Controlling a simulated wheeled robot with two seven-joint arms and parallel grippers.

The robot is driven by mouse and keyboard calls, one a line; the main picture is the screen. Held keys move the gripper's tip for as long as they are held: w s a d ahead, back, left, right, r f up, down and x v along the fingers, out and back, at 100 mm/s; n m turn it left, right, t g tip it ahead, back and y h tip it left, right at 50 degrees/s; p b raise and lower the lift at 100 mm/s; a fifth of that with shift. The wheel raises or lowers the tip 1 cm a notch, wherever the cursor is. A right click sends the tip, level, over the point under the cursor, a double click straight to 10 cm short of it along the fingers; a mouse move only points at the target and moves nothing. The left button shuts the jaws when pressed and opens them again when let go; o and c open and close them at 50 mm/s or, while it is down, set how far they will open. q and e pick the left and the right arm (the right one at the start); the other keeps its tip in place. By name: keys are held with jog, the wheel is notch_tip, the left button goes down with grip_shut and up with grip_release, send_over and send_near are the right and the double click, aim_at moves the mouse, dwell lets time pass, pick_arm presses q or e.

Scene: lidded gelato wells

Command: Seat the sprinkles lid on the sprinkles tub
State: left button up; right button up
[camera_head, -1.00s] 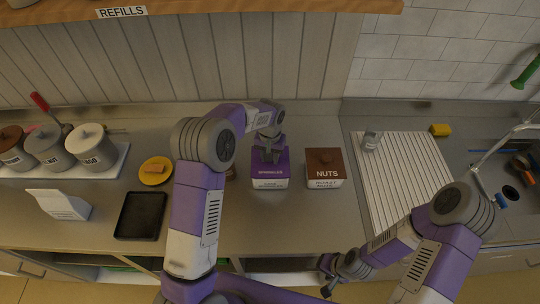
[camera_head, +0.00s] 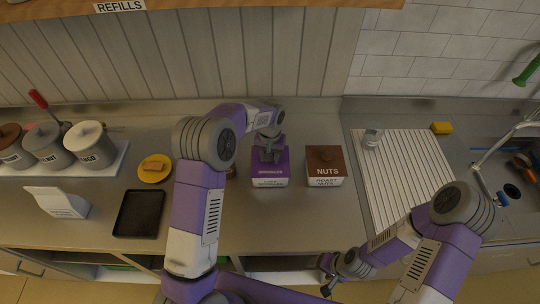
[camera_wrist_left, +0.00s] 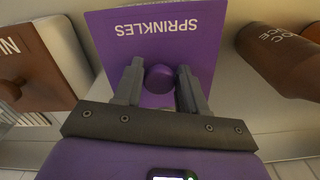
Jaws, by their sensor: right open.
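The purple sprinkles lid (camera_head: 283,166) is on or just above the white sprinkles tub (camera_head: 270,184) on the counter; I cannot tell if a thin gap is left. My left gripper (camera_head: 268,156) reaches down onto the lid from above. Most of the tub is hidden under the lid there. My right gripper (camera_head: 328,285) is open and empty in front of the counter.
The nuts tub (camera_head: 324,182) with a brown lid stands close right of the sprinkles tub. A brown sauce bottle (camera_wrist_left: 280,60) stands on its other side. A black tray (camera_head: 138,214), a yellow plate (camera_head: 146,178) and a ribbed drainer (camera_head: 400,180) lie farther out.

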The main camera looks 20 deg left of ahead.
pick_arm(q)
jog(key=shift+o, duration=0.3)
jog(key=o, duration=0.5)
jog(key=shift+r, duration=0.1)
jog(key=shift+r+p, duration=2.7)
jog(key=shift+r, duration=1.3)
jog(key=shift+f, duration=0.15)
